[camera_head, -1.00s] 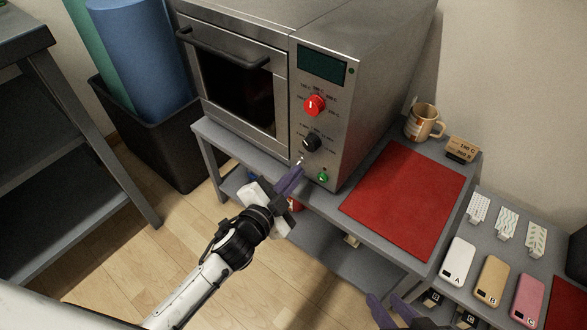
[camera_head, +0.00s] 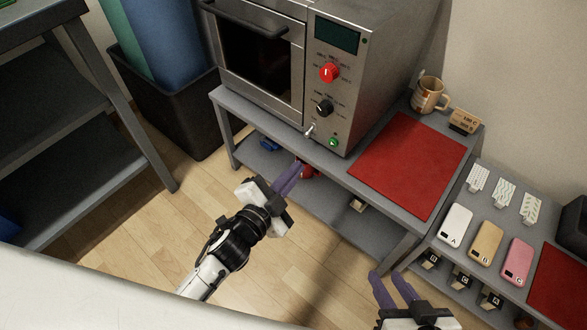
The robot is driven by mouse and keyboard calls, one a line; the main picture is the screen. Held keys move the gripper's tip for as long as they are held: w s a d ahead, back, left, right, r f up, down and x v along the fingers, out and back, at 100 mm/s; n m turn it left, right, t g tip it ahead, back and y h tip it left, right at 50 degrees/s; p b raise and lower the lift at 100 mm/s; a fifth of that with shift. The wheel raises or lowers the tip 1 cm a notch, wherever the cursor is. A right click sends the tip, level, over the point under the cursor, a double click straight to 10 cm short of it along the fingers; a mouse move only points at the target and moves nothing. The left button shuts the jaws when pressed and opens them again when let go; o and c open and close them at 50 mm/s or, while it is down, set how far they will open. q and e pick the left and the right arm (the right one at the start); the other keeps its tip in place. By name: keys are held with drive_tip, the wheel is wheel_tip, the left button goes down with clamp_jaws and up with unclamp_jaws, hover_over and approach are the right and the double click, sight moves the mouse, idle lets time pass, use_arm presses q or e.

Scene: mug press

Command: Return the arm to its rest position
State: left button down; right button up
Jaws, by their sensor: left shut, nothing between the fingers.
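My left gripper (camera_head: 291,176) is shut and empty. It hangs in front of the grey bench's front edge, below the oven's control panel and apart from it. My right gripper (camera_head: 390,277) shows at the bottom, with a gap between its two purple fingers and nothing visible in it. It is in front of the right end of the bench. The steel oven (camera_head: 385,70) stands on the bench with its door closed. Its panel has a red knob (camera_head: 329,73), a black knob (camera_head: 324,107), a small silver toggle (camera_head: 309,131) and a green light (camera_head: 333,142).
A red mat (camera_head: 410,165) lies right of the oven, with a mug (camera_head: 429,94) and a small sign (camera_head: 464,121) behind it. Phone-like cases (camera_head: 486,243) lie on the right-hand table. A black bin (camera_head: 190,120) holds rolls at left. Open floor surrounds my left arm.

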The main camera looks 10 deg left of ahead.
use_arm(q)
drive_tip(key=shift+a, duration=0.1)
idle(0.3)
